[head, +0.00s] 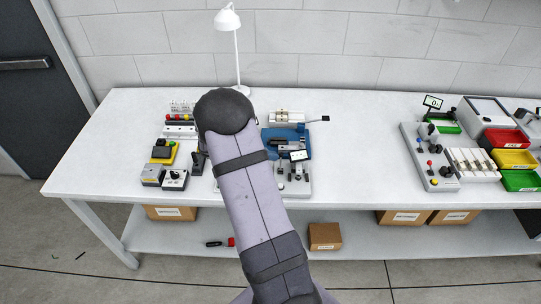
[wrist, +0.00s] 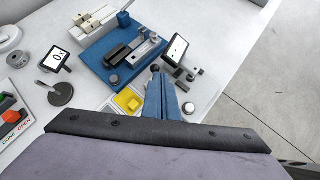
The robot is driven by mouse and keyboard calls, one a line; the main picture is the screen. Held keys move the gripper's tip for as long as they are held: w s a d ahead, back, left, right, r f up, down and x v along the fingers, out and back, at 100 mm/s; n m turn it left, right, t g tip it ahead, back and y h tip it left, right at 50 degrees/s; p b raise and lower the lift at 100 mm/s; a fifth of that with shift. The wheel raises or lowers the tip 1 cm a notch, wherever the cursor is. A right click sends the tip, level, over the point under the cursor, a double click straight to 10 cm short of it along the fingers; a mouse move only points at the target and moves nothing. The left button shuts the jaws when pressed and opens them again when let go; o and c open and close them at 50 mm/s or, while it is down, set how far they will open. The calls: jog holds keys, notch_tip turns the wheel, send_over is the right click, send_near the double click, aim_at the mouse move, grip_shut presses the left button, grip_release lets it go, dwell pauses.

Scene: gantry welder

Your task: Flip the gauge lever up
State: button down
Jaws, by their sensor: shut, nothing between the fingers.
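My gripper (wrist: 166,92) shows in the wrist view as blue-grey fingers, shut and empty, reaching down over the bench fixture. A small black round knob (wrist: 155,69) is right at the fingertips; it may be the end of the gauge lever, and I cannot tell whether it touches them. The lever's shaft and its angle are hidden or too small to read. A small tilted display (wrist: 176,50) stands just beyond, to the right of the knob. It also shows in the head view (head: 299,155). In the head view my arm hides my gripper.
A blue fixture (wrist: 113,62) with a dark clamp lies beyond the fingers. A yellow block (wrist: 127,101) sits left of them. Another display (wrist: 56,57) and a round dark-based part (wrist: 61,94) stand farther left. Coloured bins (head: 515,158) are at the bench's right; its middle right is clear.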

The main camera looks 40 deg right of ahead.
jog(key=w+b+v, duration=0.2)
jog(key=v, duration=1.1)
jog(key=shift+f, duration=0.15)
